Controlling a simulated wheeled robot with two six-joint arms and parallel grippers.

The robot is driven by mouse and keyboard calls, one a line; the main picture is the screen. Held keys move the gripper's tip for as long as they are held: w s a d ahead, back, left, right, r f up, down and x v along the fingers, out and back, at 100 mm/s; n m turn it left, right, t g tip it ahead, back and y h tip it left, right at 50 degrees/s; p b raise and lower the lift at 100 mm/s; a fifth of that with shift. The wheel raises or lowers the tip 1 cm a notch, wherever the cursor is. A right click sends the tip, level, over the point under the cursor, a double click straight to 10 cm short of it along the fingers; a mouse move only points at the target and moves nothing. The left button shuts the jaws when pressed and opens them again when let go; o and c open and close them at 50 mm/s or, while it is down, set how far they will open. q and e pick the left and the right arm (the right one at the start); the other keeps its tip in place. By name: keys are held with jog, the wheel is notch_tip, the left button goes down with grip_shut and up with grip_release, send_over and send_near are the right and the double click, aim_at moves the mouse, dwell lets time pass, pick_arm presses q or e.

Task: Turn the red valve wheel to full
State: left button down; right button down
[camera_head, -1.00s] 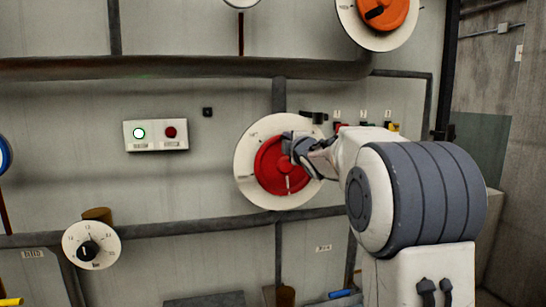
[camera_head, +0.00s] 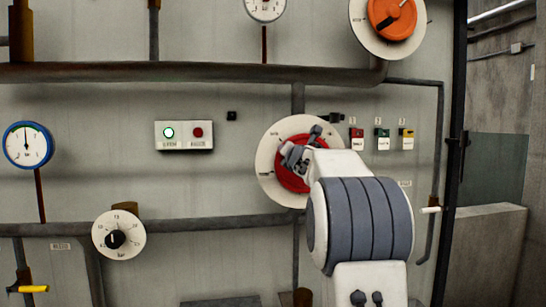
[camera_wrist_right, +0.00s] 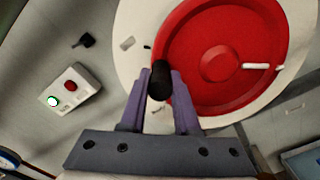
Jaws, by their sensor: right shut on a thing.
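The red valve wheel (camera_head: 288,180) sits on a round white dial plate (camera_head: 266,160) on the wall panel. My right gripper (camera_head: 300,148) is in front of the wheel and hides part of it. In the right wrist view the red wheel (camera_wrist_right: 205,60) fills the upper right, with a white pointer mark (camera_wrist_right: 262,66) to the right of its hub. There my right gripper (camera_wrist_right: 160,88) is shut on the wheel's black handle (camera_wrist_right: 160,78), at the wheel's rim. My left gripper is not in view.
A box with a green light and red button (camera_head: 184,135) is left of the wheel. An orange wheel (camera_head: 392,16) is above right. Small colored switches (camera_head: 382,139) are to the right. Pipes (camera_head: 190,73) run above and below. A gauge (camera_head: 28,146) and black-knobbed dial (camera_head: 118,236) are left.

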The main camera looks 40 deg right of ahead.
aim_at(287, 183)
jog(key=f+n+b, duration=0.7)
jog(key=n+b, duration=0.1)
jog(key=shift+w+a+f, duration=0.25)
jog(key=shift+w+a, duration=0.05)
jog(key=shift+a, duration=0.1)
jog(key=f+n+b, duration=0.1)
jog(key=d+f+n+b, duration=0.1)
jog(key=n+b, duration=0.1)
jog(key=shift+s+n, duration=0.2)
jog(key=shift+n, duration=0.1)
jog(key=shift+s+d+f+n+b, duration=0.25)
jog(key=shift+f+n+b, duration=0.35)
jog(key=shift+n, duration=0.3)
jog(key=shift+d+f+n+b, duration=0.1)
jog(key=shift+d+n+b, duration=0.25)
jog(key=shift+n, duration=0.25)
jog(key=shift+s, duration=0.1)
jog(key=c, duration=0.7)
grip_release()
jog(key=shift+o, duration=0.2)
